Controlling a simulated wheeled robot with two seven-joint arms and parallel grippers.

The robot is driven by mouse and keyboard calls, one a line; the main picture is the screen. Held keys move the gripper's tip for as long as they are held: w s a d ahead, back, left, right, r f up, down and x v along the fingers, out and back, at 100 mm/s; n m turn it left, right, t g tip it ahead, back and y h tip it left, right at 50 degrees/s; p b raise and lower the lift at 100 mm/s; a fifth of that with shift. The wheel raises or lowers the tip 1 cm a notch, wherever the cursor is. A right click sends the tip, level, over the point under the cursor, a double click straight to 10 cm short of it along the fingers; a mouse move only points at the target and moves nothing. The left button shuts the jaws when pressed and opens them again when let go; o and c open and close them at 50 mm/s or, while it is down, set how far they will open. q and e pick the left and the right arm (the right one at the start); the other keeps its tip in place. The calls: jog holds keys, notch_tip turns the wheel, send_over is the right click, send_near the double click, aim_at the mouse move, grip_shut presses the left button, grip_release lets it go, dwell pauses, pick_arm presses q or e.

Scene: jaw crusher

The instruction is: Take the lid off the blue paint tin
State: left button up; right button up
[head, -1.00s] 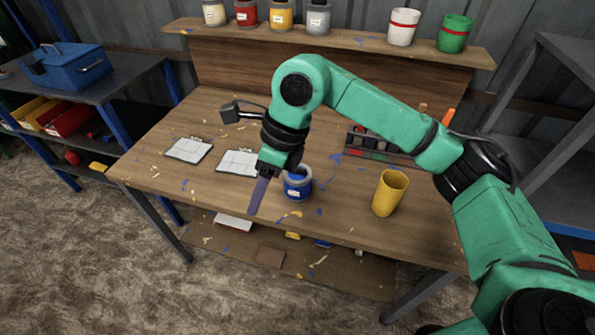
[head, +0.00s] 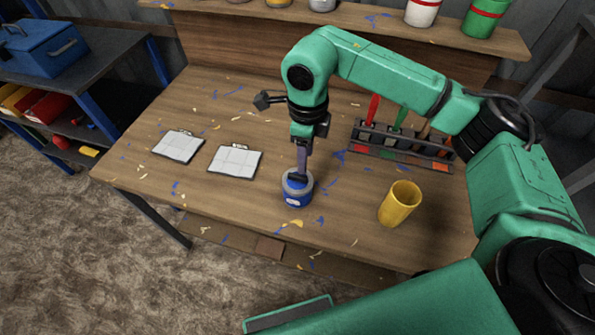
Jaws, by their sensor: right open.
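The blue paint tin (head: 297,200) stands upright on the workbench, with a pale label on its front. Its grey top (head: 288,186) is partly covered by my right gripper, so I cannot make out how the lid sits. My right gripper (head: 300,178) points straight down over the tin, its fingers open with the tips at the tin's top. I cannot tell whether they touch it. My left gripper is not in view.
A yellow cup (head: 400,204) stands right of the tin. Behind it is a rack (head: 400,148) of coloured-handled tools. Two clipboards (head: 178,146) (head: 235,161) lie to the left. White (head: 422,12) and green (head: 482,18) tins stand on the back shelf. The bench front is clear.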

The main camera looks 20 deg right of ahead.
aim_at(304, 177)
jog(key=f, duration=0.3)
jog(key=shift+w+d+p, duration=0.1)
jog(key=shift+w+p, duration=0.1)
jog(key=shift+p, duration=0.15)
jog(key=f+p, duration=0.1)
jog(key=f, duration=0.2)
jog(key=f+p, duration=0.1)
jog(key=f, duration=0.1)
jog(key=shift+w+f+p, duration=0.2)
jog(key=shift+w+p, duration=0.05)
jog(key=shift+p, duration=0.1)
jog(key=shift+f, duration=0.15)
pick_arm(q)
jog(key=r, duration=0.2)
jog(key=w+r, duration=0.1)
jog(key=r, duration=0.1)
pick_arm(e)
grip_shut()
